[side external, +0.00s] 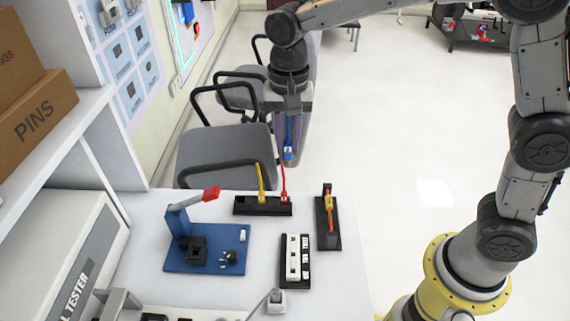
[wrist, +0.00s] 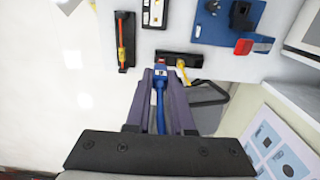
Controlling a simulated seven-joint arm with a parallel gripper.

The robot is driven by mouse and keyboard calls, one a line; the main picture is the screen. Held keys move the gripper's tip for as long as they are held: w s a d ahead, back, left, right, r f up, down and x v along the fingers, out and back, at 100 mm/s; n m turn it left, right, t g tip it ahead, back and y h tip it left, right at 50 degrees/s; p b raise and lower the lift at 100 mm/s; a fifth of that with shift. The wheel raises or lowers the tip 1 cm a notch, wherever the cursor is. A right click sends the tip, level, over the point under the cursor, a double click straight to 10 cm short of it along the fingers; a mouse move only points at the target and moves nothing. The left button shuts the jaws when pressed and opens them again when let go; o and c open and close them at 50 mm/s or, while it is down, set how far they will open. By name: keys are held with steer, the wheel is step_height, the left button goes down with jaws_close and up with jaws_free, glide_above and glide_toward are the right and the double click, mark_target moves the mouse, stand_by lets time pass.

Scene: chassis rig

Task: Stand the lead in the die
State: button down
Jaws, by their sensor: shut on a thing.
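A blue lead (side external: 289,142) with a plug at its lower end hangs upright in my gripper (side external: 291,128), above the back edge of the table. The wrist view shows the blue lead (wrist: 160,105) between the two fingers of my gripper (wrist: 161,85), which are shut on it. The die appears to be the black block (side external: 193,249) on the blue press base (side external: 208,263), left of and below my gripper. The black block (wrist: 240,16) is at the upper right in the wrist view. Its opening is too small to make out.
A black rack (side external: 245,206) holds an upright yellow lead (side external: 261,185) and red lead (side external: 283,185), close below the blue lead. The press's red-tipped lever (side external: 211,193) sticks up.

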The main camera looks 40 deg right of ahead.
step_height(320, 180, up, 2)
steer(key=shift+r, duration=0.2)
steer(key=w+a, duration=0.4)
steer(key=a, duration=0.7)
steer(key=w+a, duration=0.4)
steer(key=a, duration=0.7)
step_height(320, 180, down, 14)
steer(key=shift+d+f, duration=0.15)
steer(key=shift+s, duration=0.1)
steer(key=shift+f, duration=2.85)
steer(key=shift+f, duration=1.6)
